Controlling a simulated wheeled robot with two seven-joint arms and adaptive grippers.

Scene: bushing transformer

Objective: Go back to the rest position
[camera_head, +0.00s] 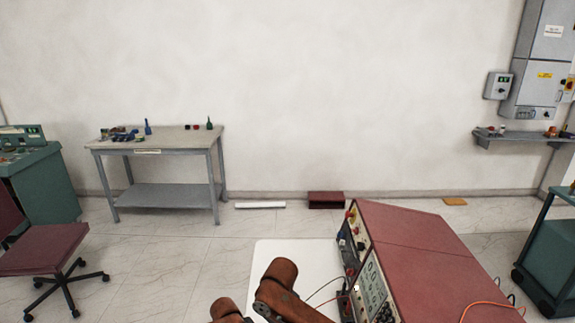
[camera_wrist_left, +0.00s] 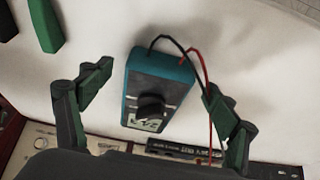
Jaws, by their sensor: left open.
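My left gripper (camera_wrist_left: 158,82) is open in the left wrist view, with a green-padded finger at each side and nothing held between them. A teal multimeter (camera_wrist_left: 175,75) with a black dial lies on the white surface (camera_wrist_left: 270,75) beyond the fingers. It appears between the fingertips in the picture, apart from both. A black lead and a red lead curve from its top end. In the head view my brown arm links (camera_head: 275,285) show at the bottom centre, and neither gripper shows there.
A red-cased instrument (camera_head: 430,250) stands right of my arm on the white table (camera_head: 265,255). Dark and green pieces (camera_wrist_left: 45,25) show at the wrist view's upper left; I cannot tell what they are. A workbench (camera_head: 165,140), red chair (camera_head: 40,250) and green cart (camera_head: 550,255) stand around.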

